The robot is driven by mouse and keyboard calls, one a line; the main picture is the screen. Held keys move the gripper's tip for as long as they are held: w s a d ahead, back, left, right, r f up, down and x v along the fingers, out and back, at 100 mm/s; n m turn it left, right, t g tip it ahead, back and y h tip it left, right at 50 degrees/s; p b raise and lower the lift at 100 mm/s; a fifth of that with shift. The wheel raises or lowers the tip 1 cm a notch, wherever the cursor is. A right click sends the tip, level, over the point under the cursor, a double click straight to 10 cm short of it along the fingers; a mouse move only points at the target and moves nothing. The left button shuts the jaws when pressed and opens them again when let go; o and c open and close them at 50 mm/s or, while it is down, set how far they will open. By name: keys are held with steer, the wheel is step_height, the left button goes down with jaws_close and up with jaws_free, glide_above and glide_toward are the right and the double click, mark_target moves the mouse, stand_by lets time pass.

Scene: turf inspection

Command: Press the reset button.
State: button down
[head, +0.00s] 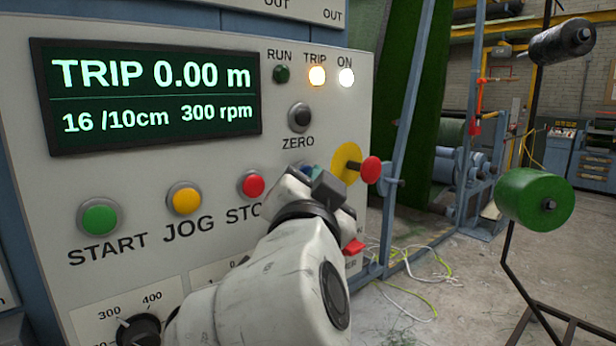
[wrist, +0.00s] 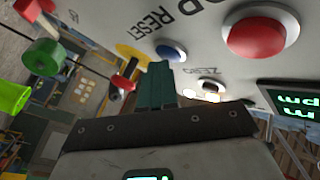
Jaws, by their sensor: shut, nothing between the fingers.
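The reset button is a blue button in a pale ring (wrist: 171,52), with the upside-down label RESET beside it in the wrist view. In the head view only a sliver of blue (head: 308,169) shows behind my gripper (head: 326,186). My gripper is shut and empty in front of the panel. In the wrist view its closed dark green fingertips (wrist: 157,70) end right beside the blue button. I cannot tell whether they touch it. The panel's TRIP lamp (head: 317,76) glows amber, and the display (head: 150,95) reads TRIP 0.00 m.
A red stop button (head: 252,184), yellow jog button (head: 184,198) and green start button (head: 99,217) lie left of my gripper. The black ZERO button (head: 300,117) is above it. A red mushroom knob on a yellow disc (head: 346,163) stands out just right. Loose cables (head: 420,272) lie on the floor.

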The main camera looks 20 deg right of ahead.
steer(key=shift+w+a, duration=0.1)
steer(key=shift+w, duration=0.05)
stand_by(0.5)
steer(key=shift+s+d, duration=0.3)
steer(key=shift+s, duration=0.55)
steer(key=s, duration=0.1)
steer(key=s+d, duration=0.1)
steer(key=s, duration=0.2)
steer(key=shift+s+d, duration=0.3)
steer(key=shift+s, duration=0.1)
stand_by(0.4)
